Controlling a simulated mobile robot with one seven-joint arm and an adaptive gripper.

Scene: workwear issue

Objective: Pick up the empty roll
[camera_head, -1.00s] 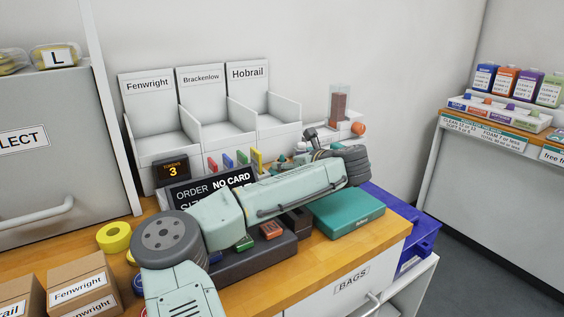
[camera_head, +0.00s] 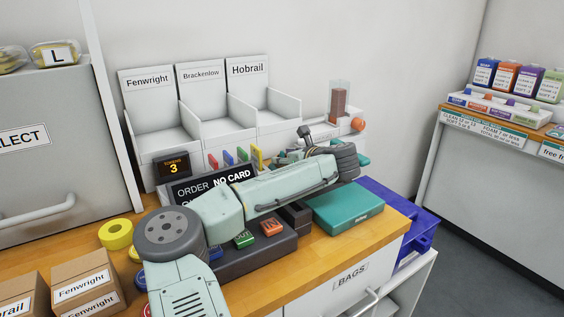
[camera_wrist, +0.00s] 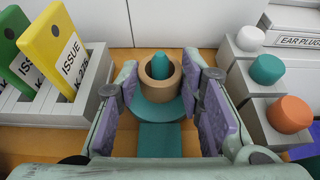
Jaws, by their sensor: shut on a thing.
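The empty roll (camera_wrist: 160,88) is a bare brown cardboard ring in the middle of the wrist view. It is around the rounded teal peg (camera_wrist: 160,64) of a teal holder (camera_wrist: 158,112), whose round base shows below it. My gripper (camera_wrist: 163,82) has its purple-padded fingers on both sides of the roll and is shut on it. Whether the roll is raised off the base is hard to tell. In the head view my gripper (camera_head: 308,148) is at the back of the counter, and my arm hides the roll.
Issue cards (camera_wrist: 62,52) in a rack stand close left of my gripper. Dispensers with coloured knobs (camera_wrist: 268,70) stand close right. The order sign (camera_head: 215,184), a dark button box (camera_head: 262,250) and a teal case (camera_head: 343,207) are near my arm.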

